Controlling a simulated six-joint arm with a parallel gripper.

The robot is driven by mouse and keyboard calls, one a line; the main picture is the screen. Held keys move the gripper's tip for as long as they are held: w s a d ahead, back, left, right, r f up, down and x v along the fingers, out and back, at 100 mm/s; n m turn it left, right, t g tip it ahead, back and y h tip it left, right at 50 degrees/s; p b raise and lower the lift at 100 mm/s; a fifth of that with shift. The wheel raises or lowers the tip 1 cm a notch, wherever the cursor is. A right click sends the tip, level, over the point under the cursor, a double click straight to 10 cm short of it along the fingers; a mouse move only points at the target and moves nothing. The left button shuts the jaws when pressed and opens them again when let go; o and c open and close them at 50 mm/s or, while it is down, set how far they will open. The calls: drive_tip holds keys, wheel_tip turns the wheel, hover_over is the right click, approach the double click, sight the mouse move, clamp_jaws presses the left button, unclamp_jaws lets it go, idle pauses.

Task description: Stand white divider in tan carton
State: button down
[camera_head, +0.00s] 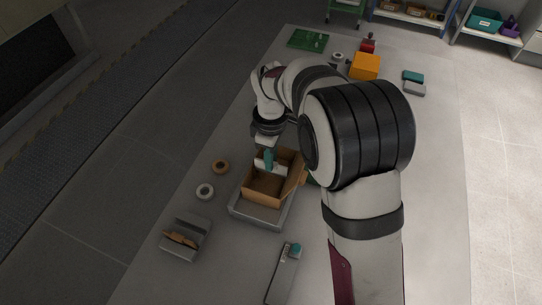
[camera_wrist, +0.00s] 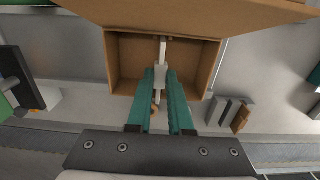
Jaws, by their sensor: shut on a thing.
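The tan carton (camera_head: 252,192) stands open on a grey tray (camera_head: 251,213) near the middle of the table. In the wrist view the carton's inside (camera_wrist: 128,62) shows, with a flap folded out on the far side. My gripper (camera_head: 267,158) points down at the carton. Its teal fingers (camera_wrist: 161,82) are shut on the white divider (camera_wrist: 161,55). The divider lies between the fingertips and over or inside the carton opening, roughly mid-width. Its lower edge is hidden, so I cannot tell whether it touches the carton floor.
A grey holder with brown pieces (camera_head: 184,239) is at front left. A long grey thing with a teal end (camera_head: 283,272) lies in front. An orange box (camera_head: 364,66) stands behind.

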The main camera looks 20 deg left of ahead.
drive_tip(key=shift+f, duration=0.1)
drive_tip(key=shift+f, duration=0.8)
drive_tip(key=shift+f, duration=0.15)
drive_tip(key=shift+f, duration=0.3)
drive_tip(key=c, duration=0.7)
unclamp_jaws()
drive_tip(key=shift+c, duration=0.2)
drive_tip(key=shift+r, duration=4)
